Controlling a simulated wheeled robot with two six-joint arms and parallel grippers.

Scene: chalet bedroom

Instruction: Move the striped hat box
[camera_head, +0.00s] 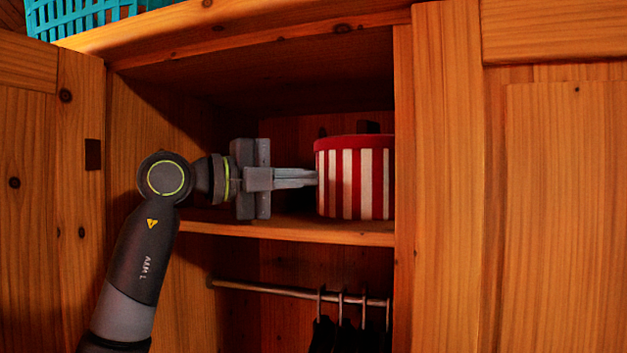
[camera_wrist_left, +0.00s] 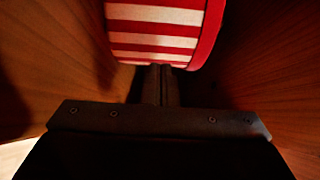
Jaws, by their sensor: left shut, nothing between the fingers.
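The striped hat box (camera_head: 352,184), red and white with a red lid, stands upright on the wardrobe's upper shelf (camera_head: 300,229), at its right end close to the right upright. My left gripper (camera_head: 316,178) reaches in from the left above the shelf. Its fingers are shut and empty, with the tips at the box's left side; contact looks likely but I cannot be sure. In the left wrist view the box (camera_wrist_left: 155,30) fills the top middle, just beyond the closed fingertips (camera_wrist_left: 160,70). The box's far side is hidden. My right gripper is not in view.
A rail (camera_head: 265,289) with several hangers and dark clothes runs below the shelf. The left door (camera_head: 75,190) stands open. A teal basket (camera_head: 80,15) sits on top. The shelf's left part is clear apart from my arm.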

